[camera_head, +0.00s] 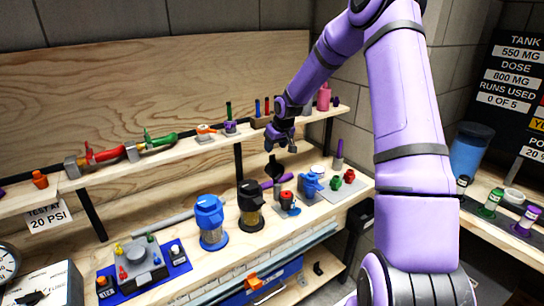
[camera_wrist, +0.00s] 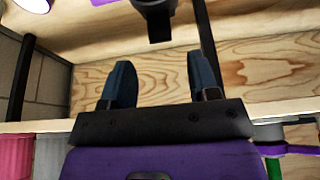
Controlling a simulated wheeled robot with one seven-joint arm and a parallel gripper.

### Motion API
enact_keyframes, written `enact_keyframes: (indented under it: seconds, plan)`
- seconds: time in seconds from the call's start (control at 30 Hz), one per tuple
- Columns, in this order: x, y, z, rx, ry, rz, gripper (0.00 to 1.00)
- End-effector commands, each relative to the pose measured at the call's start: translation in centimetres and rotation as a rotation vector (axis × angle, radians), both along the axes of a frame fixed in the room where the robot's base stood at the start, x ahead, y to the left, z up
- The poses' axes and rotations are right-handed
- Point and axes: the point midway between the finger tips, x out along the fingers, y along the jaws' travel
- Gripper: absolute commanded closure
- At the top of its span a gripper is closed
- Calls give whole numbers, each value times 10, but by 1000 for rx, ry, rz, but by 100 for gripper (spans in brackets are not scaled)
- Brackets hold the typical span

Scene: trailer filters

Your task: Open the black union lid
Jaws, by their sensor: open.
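My gripper (camera_head: 280,143) hangs over the lower shelf, its two fingers apart with nothing between them. In the wrist view my gripper (camera_wrist: 161,78) shows both dark fingers spread. A black part (camera_head: 275,168) stands just below the fingers, beside a purple pipe (camera_head: 271,183); I cannot tell for sure whether it is the union lid. A black rounded part (camera_wrist: 155,14) lies beyond the fingertips in the wrist view, cut off at the top edge and not visibly touched. A black-topped clear filter housing (camera_head: 250,206) stands left of the gripper on the lower shelf.
A blue-topped filter housing (camera_head: 210,222) stands left of the black one. A red-knobbed part (camera_head: 288,202) and a blue valve (camera_head: 311,186) stand to the right. The upper shelf (camera_head: 190,146) carries small fittings close to my wrist. A blue mat (camera_head: 108,294) holds a grey fixture.

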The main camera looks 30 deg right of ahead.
Motion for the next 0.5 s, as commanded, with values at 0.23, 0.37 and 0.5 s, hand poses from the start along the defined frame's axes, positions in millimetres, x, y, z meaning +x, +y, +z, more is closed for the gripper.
enact_keyframes:
  seconds: [0.23,0.37,0.5]
  plan:
    - [16,1,-38,0,2,1,45]
    - [20,1,-50,0,2,0,45]
    - [23,1,-56,0,0,1,45]
